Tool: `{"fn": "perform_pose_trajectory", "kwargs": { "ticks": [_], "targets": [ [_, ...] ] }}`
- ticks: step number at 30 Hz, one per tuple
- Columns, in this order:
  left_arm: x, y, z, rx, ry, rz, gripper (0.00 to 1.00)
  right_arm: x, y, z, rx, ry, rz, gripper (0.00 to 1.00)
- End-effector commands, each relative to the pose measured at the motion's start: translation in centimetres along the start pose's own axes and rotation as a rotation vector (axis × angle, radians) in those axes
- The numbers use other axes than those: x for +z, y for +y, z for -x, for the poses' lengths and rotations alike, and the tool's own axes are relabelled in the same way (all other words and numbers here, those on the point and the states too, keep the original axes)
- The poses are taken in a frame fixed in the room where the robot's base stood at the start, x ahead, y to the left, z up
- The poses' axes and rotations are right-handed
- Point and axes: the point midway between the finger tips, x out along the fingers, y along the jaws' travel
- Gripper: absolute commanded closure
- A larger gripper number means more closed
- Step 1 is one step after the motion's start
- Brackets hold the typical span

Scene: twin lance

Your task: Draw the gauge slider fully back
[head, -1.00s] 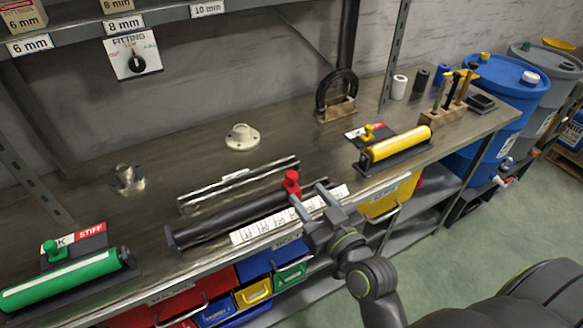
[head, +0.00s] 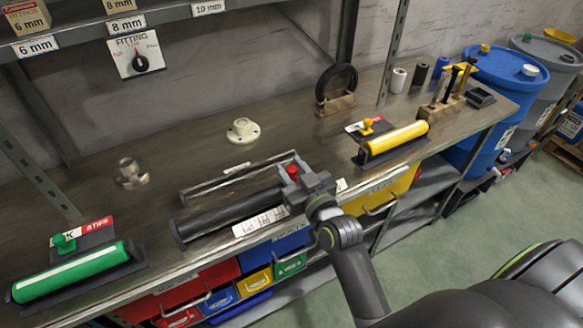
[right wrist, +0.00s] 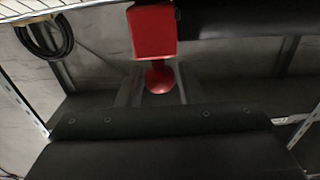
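The gauge is a long black tube (head: 228,212) lying along the front of the workbench, with a white marked scale (head: 262,222) along its front. Its red slider knob (head: 292,170) stands near the right end. My right gripper (head: 294,174) is at the knob, its fingers to either side. In the right wrist view, the red knob (right wrist: 158,78) shows between the two grey fingers, with a small gap on each side, so the gripper looks open around it. Contact cannot be made out. My left gripper is not in view.
A pale flanged disc (head: 242,131) and a black ring on a stand (head: 336,90) sit further back. Coloured bins hang below the bench edge.

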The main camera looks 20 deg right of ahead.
Motion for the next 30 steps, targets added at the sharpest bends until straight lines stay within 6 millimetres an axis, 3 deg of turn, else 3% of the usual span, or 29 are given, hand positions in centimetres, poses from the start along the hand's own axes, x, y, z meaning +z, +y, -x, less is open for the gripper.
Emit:
{"fn": "perform_pose_trajectory", "kwargs": {
  "ticks": [1, 7, 17, 30],
  "targets": [
    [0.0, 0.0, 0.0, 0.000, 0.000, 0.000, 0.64, 0.0, 0.0, 0.0, 0.000, 0.000, 0.000, 0.73],
    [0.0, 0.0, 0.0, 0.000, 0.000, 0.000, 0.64, 0.0, 0.0, 0.0, 0.000, 0.000, 0.000, 1.00],
    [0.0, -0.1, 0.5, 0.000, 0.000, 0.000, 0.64, -0.1, 0.8, 0.0, -0.001, -0.001, 0.004, 1.00],
    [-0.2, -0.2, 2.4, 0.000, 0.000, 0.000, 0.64, -0.1, 6.8, 0.0, -0.002, -0.002, 0.004, 1.00]
  ]
}}
